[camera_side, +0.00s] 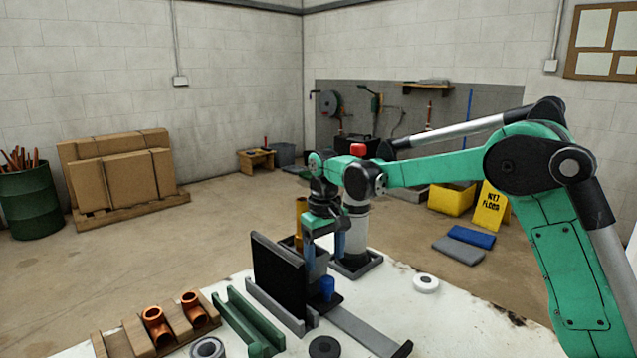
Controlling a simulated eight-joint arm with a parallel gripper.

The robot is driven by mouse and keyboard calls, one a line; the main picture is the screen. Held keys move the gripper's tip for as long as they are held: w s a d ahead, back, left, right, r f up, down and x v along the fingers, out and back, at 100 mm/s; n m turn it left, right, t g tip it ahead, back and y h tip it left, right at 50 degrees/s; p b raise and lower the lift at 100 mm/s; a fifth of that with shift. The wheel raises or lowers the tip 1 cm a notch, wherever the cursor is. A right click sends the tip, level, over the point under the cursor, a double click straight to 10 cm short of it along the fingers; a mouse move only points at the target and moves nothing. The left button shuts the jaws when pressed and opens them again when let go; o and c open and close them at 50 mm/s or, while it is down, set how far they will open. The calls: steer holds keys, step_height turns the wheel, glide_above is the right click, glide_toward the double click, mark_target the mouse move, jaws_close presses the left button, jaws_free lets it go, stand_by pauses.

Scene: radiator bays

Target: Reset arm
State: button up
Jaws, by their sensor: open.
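My gripper (323,256) is open, with two blue fingers pointing down and apart over the white table. Nothing shows between the fingers. It is just right of an upright black panel (277,277), which stands in a grey channel (275,306). A small blue cylinder (327,289) stands on a dark base below the fingers; I cannot tell the exact gap. My green arm reaches in from the right, with its wrist above the table's far side.
Copper fittings (156,325) lie in a wooden rack at front left, next to a green channel (244,322).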

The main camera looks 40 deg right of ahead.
steer(key=shift+s+a+r, duration=0.15)
steer(key=shift+s+r, duration=0.15)
steer(key=shift+r, duration=0.05)
steer(key=s+a+r+n+t, duration=0.1)
steer(key=s+a+t, duration=0.1)
steer(key=s, duration=0.4)
steer(key=s+a+r+t, duration=0.1)
steer(key=s+a+t, duration=0.2)
steer(key=s+t, duration=0.2)
steer(key=shift+s+a+r+n, duration=0.25)
steer(key=shift+s+n, duration=0.15)
steer(key=shift+s, duration=0.8)
